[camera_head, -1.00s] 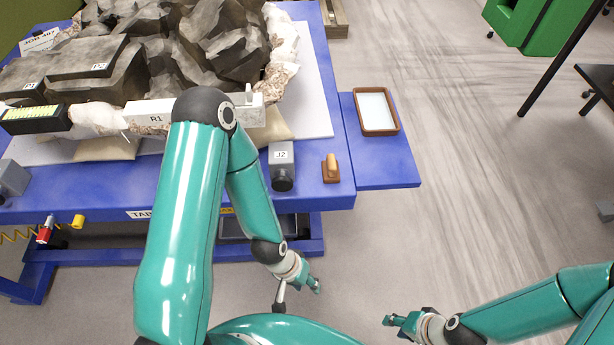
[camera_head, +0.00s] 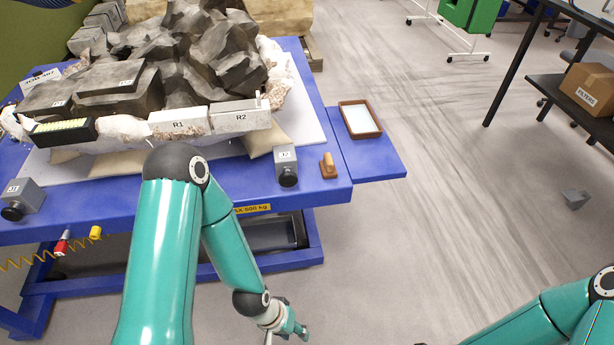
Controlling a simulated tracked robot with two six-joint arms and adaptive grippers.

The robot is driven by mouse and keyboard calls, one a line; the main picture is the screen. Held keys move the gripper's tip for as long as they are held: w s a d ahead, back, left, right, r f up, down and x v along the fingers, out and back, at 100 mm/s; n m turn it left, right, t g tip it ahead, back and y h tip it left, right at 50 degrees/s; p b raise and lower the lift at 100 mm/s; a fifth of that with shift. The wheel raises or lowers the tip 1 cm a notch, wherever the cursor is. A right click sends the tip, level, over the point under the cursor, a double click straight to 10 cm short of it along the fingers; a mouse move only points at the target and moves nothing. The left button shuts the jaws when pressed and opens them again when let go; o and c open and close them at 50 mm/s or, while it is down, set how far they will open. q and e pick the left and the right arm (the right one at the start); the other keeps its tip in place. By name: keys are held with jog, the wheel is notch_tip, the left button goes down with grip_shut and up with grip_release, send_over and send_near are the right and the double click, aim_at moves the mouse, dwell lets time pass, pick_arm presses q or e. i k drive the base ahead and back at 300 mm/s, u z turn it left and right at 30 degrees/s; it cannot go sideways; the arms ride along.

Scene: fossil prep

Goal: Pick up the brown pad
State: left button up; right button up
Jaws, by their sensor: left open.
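The brown pad (camera_head: 328,169) is a small brown block with a lighter tan grip on top. It sits at the front right corner of the blue table (camera_head: 318,196), right of the grey block marked J2 (camera_head: 286,168). My left gripper (camera_head: 302,333) is open and empty, low in the picture, in front of the table and well short of the pad. Its fingers are partly cut by the bottom edge. My right arm enters at the lower right, with its gripper below the picture.
A brown tray with a pale inside (camera_head: 376,134) rests on the blue side shelf. A large dark fossil block (camera_head: 90,90) with labelled pieces R1 (camera_head: 180,126) and R2 (camera_head: 243,128) fills the table. Grey block J1 (camera_head: 30,198) stands left.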

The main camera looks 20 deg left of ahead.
aim_at(327, 168)
jog(key=z, duration=0.15)
jog(key=i, duration=0.85)
